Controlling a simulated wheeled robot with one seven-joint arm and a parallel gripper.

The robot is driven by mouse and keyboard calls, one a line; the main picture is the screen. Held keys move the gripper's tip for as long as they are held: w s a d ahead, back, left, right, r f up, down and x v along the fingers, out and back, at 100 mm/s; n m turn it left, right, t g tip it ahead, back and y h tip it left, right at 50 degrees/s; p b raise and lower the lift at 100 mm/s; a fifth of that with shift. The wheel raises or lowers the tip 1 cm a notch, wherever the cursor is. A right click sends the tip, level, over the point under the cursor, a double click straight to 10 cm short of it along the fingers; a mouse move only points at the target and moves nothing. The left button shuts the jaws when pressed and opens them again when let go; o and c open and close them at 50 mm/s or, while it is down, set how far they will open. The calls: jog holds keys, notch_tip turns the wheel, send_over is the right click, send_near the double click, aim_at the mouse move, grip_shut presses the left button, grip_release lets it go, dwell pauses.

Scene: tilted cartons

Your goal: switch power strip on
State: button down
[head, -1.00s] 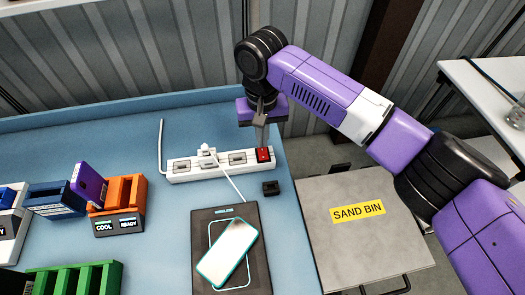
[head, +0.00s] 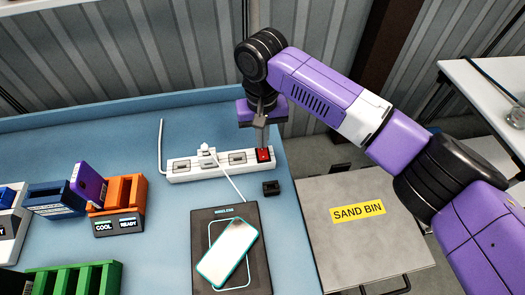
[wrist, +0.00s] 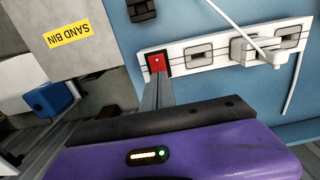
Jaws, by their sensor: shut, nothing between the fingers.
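The white power strip (head: 215,165) lies near the back right of the blue table, with a red rocker switch (head: 265,155) at its right end. In the wrist view the red switch (wrist: 157,64) shows a small bright dot in a dark frame. My gripper (head: 261,145) is shut and empty, pointing down with its fingertips at the switch. In the wrist view the fingertips (wrist: 158,80) overlap the switch's near edge; I cannot tell whether they press it. A white plug (head: 207,152) sits in the strip.
A black wireless charging pad (head: 203,270) with a phone (head: 228,250) lies in front of the strip. A small black block (head: 271,188) sits near the table's right edge. The sand bin (head: 360,245) stands to the right. An orange holder (head: 125,195) is at the left.

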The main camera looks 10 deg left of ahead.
jog(key=shift+f, duration=0.9)
dwell(0.3)
jog(key=shift+r, duration=0.1)
notch_tip(320, 180, up, 7)
jog(key=p, duration=0.6)
dwell(0.7)
